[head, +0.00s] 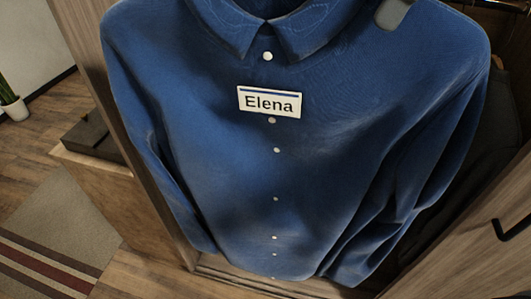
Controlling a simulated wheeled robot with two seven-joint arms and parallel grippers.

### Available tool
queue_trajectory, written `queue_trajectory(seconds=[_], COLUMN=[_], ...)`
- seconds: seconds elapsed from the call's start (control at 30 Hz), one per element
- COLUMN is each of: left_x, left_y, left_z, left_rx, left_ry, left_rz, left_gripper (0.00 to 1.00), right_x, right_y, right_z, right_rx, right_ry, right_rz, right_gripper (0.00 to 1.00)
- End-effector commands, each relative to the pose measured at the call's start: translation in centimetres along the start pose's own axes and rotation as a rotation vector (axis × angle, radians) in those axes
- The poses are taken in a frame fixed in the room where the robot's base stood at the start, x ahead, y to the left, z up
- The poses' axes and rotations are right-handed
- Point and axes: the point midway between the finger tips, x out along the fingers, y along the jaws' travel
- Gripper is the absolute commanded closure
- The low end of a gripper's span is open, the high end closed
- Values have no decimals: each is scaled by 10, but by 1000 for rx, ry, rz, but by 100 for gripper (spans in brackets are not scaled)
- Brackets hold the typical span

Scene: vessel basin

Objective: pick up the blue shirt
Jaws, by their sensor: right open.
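The blue shirt (320,150) fills the middle of the head view, hanging upright and close to me. It has a collar, white buttons down the front, long sleeves at both sides and a white name tag (269,102) reading "Elena". A small grey part of my right gripper (394,13) shows at the top edge, in front of the shirt's upper right. Most of that gripper is out of the frame. It is open, and I see no cloth between its fingers. Whether it touches the shirt I cannot tell. My left gripper is not in view.
The shirt hangs in a wooden wardrobe, with dark clothing (492,130) behind it at the right. A wooden door with a black handle (512,229) is at the lower right. At the left are a striped rug (62,232), a potted plant (12,106) and open floor.

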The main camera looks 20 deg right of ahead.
Motion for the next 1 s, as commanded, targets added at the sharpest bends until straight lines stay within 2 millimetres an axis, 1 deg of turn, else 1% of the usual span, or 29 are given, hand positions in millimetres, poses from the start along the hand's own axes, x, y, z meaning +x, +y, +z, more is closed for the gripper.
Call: queue_trajectory(seconds=[0.67,0.7,0.77,0.8,0.87,1.0], left_x=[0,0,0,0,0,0], left_y=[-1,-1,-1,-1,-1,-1], left_z=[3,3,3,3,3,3], left_rx=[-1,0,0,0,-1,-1], left_ry=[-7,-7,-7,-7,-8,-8], left_rz=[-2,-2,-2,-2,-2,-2], left_gripper=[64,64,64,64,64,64], right_x=[4,4,4,4,4,3], right_y=[1,1,1,1,1,1], right_z=[2,2,2,2,2,1], right_rx=[-1,-1,0,0,0,-1], right_ry=[0,0,0,0,0,4], right_rz=[0,0,0,0,0,1], right_gripper=[44,56,72,83,100,100])
